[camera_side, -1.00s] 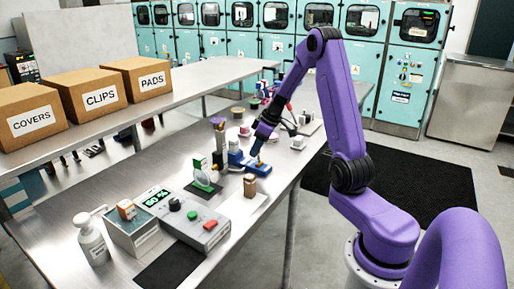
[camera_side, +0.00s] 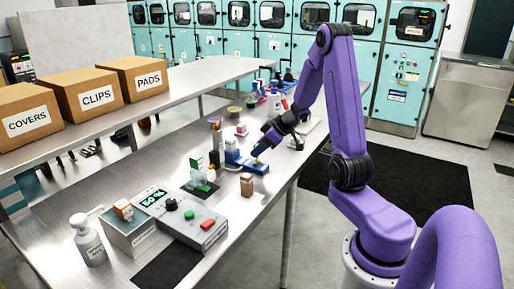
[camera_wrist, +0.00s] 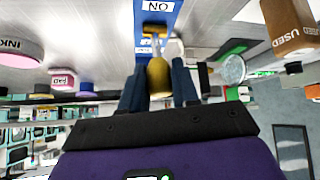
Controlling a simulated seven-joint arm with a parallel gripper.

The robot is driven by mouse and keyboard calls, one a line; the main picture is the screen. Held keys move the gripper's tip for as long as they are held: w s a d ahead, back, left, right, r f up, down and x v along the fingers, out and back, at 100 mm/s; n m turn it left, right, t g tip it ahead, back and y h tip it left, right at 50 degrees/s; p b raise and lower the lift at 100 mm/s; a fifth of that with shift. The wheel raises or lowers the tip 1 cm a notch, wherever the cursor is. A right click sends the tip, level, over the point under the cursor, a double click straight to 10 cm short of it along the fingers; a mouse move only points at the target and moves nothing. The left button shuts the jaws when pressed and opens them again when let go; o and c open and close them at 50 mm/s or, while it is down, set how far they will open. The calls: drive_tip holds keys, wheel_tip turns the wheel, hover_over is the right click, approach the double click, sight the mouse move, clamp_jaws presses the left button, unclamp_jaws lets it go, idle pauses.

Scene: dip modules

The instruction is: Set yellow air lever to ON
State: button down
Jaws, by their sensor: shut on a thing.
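The yellow air lever (camera_wrist: 158,77) shows in the wrist view as a rounded yellow knob between my two dark fingers. It sits on a blue base (camera_wrist: 170,22) with a white ON label, upside down in this view, at the top edge. A second small white label on the base is too small to read. My gripper (camera_wrist: 160,88) is shut on the knob. In the side view my gripper (camera_side: 257,151) leans down to the left over the blue base (camera_side: 252,166); the lever is mostly hidden there by the fingers.
A small brown box (camera_side: 247,185) stands just in front of the blue base. A grey control box (camera_side: 190,224) with a green display, buttons and a knob is at the near left. Bottles and cups stand behind the gripper.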

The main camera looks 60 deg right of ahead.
drive_tip(key=shift+s+f+t, duration=0.1)
drive_tip(key=shift+s+t, duration=0.35)
drive_tip(key=shift+t, duration=0.35)
drive_tip(key=shift+s, duration=0.15)
drive_tip(key=c, duration=0.9)
unclamp_jaws()
drive_tip(key=v, duration=1.7)
drive_tip(key=shift+s+d, duration=0.2)
drive_tip(key=shift+s, duration=0.15)
drive_tip(key=shift+f, duration=0.2)
